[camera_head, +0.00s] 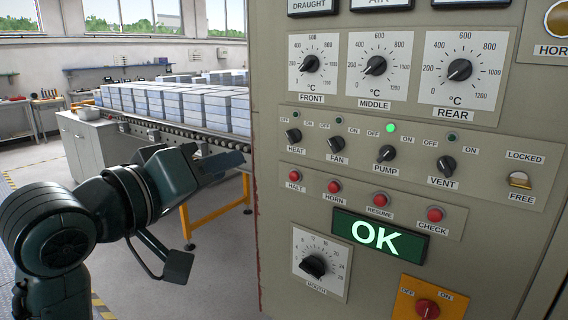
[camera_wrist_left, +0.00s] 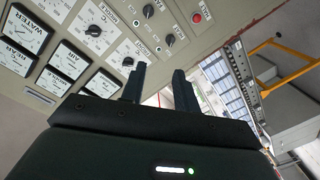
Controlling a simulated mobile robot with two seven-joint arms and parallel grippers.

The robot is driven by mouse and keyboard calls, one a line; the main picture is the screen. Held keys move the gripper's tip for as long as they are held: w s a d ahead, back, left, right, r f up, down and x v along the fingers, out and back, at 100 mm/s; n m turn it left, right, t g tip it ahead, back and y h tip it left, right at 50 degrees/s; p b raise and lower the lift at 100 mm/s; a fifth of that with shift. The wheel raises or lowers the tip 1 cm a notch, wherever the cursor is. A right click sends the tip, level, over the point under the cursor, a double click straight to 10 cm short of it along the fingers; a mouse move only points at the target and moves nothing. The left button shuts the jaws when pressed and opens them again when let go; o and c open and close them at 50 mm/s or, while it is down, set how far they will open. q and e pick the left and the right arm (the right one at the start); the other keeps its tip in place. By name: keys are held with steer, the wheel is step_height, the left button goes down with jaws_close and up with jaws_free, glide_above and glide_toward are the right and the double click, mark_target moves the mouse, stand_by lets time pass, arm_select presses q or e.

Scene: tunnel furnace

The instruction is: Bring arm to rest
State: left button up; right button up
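My left gripper (camera_head: 222,164) is in front of the left edge of the grey control panel (camera_head: 277,196) in the head view, with the conveyor behind it. The left wrist view shows its two dark fingers (camera_wrist_left: 160,86) apart, with nothing between them. I cannot tell its exact distance from the panel. My left arm (camera_head: 60,230) is bent and comes in from the lower left. My right arm and gripper are not in view.
The panel fills the right side, with dials, knobs, red buttons and a green lit OK display (camera_head: 380,235). The PUMP lamp (camera_head: 390,127) is lit green. A roller conveyor (camera_head: 185,130) carries blue-grey blocks (camera_head: 190,103). Open floor (camera_head: 225,265) lies below my gripper.

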arm_select(q)
steer(key=w+a+f+g+y+p, duration=0.1)
steer(key=a+f+y, duration=0.1)
steer(key=f, duration=1)
steer(key=w+a+f+y+p, duration=0.1)
steer(key=f+y, duration=0.1)
steer(key=f, duration=1.1)
steer(key=s+a+f+m+g+y, duration=0.1)
steer(key=s+f+m, duration=0.1)
steer(key=s+f, duration=0.7)
steer(key=s+a+f+m+g+y, duration=0.1)
steer(key=s+f, duration=0.7)
steer(key=f, duration=0.4)
steer(key=shift+s+a+f+m+g+p, duration=0.35)
steer(key=shift+s+m+g+p, duration=0.05)
steer(key=shift+p, duration=0.05)
